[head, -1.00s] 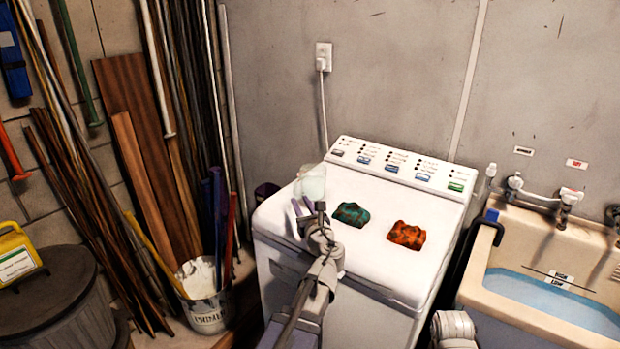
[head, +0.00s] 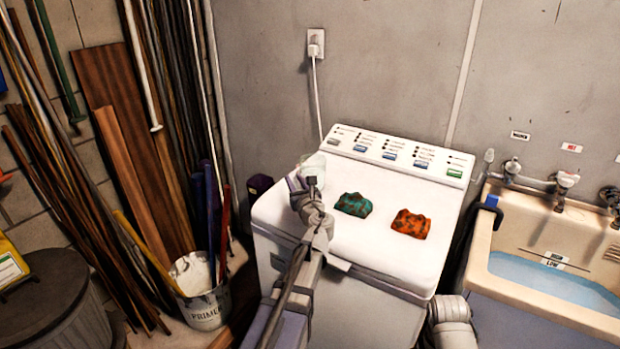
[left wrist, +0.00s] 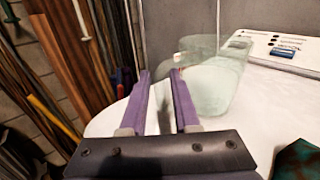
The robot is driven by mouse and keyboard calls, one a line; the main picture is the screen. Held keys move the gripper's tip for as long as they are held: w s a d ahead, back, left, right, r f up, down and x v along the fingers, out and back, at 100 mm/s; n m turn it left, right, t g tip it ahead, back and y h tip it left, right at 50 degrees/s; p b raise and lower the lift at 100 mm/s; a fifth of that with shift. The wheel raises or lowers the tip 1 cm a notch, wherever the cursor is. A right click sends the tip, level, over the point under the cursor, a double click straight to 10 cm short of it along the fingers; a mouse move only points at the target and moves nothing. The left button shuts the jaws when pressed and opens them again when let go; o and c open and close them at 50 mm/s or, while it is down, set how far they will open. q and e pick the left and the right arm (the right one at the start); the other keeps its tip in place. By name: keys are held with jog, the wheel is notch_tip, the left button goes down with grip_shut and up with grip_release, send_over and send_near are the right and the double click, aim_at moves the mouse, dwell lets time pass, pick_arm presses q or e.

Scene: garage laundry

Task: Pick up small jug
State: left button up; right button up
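The small jug (head: 316,161) is a pale, translucent vessel standing on the back left part of the white machine's top. In the head view my left arm and gripper hide part of it. In the left wrist view the jug (left wrist: 222,88) shows larger, just beyond and to the right of the fingers. My left gripper (head: 302,180) has two purple fingers, which stand apart with a gap between them in the left wrist view (left wrist: 160,76). The right fingertip overlaps the jug's left side in that picture; I cannot tell whether they touch. My right gripper is not in view.
A teal patterned cloth (head: 353,205) and an orange one (head: 411,223) lie on the white machine (head: 390,262), right of my left gripper. A sink (head: 530,225) with water stands at the right. A primer bucket (head: 204,302) and leaning boards (head: 140,140) are at the left.

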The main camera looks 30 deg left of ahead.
pick_arm(q)
jog(key=x, duration=0.2)
jog(key=shift+w+a, duration=0.2)
jog(key=shift+c, duration=0.3)
grip_shut()
dwell(0.9)
